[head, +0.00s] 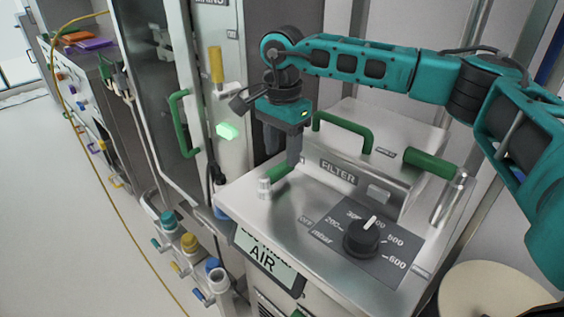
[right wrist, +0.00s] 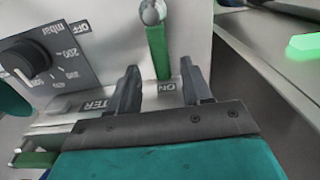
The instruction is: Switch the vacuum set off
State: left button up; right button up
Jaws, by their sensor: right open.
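The vacuum set is a metal unit with a FILTER label (head: 338,172) and an AIR sign on its front. Its black knob (head: 362,240) sits on a grey mbar plate with an OFF mark; the white pointer faces the upper scale, away from OFF. The knob also shows at the left of the right wrist view (right wrist: 25,62). A green lever (head: 279,174) pivots on a metal post at the top's left corner; in the right wrist view the lever (right wrist: 158,50) points toward an ON label. My right gripper (head: 283,156) is open over the lever, its fingertips either side of the lever's end. My left gripper is out of view.
A lit green button (head: 227,131) is on the cabinet at left. Coloured valves (head: 189,242) are below left.

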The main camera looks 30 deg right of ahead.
aim_at(282, 165)
jog(key=shift+f, duration=1.8)
grip_shut()
